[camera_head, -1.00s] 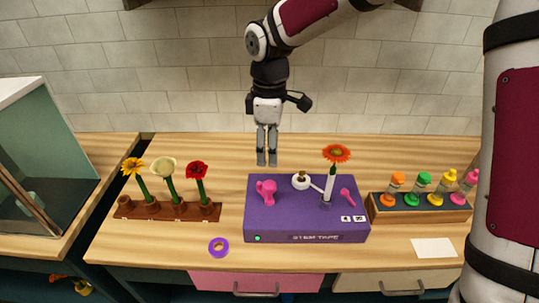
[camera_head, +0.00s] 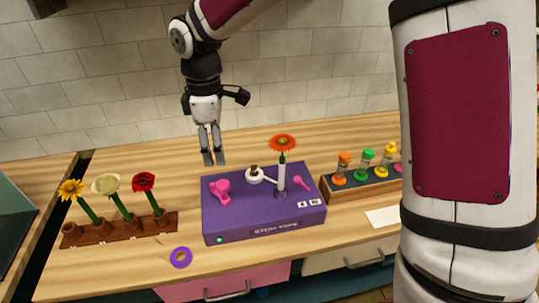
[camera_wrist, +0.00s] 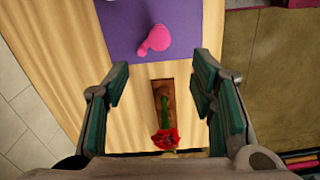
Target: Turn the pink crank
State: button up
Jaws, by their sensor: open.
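A purple box (camera_head: 262,221) marked "STEM TAPE" stands on the wooden counter. A pink crank-like part (camera_head: 221,190) sits on its top at the left; it also shows in the wrist view (camera_wrist: 155,40), ahead of the fingers. A second, slimmer pink lever (camera_head: 301,183) is at the right of the top. I cannot tell for sure which is the crank. My gripper (camera_head: 213,162) points down, open and empty, above and behind the box's left part, apart from both pink parts. In the wrist view its dark green pads (camera_wrist: 163,88) stand wide apart.
A white round part (camera_head: 262,175) and an upright white tube with an orange flower (camera_head: 283,143) stand on the box. A brown flower rack (camera_head: 120,230) is left, a purple tape ring (camera_head: 181,257) in front. A rack of colored bottles (camera_head: 350,187) is right.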

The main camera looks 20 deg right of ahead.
aim_at(222, 184)
notch_tip(222, 184, down, 12)
jog(key=shift+f+b, duration=0.15)
jog(key=shift+b, duration=0.3)
dwell(0.4)
jog(key=shift+c, duration=0.6)
jog(key=c, duration=1)
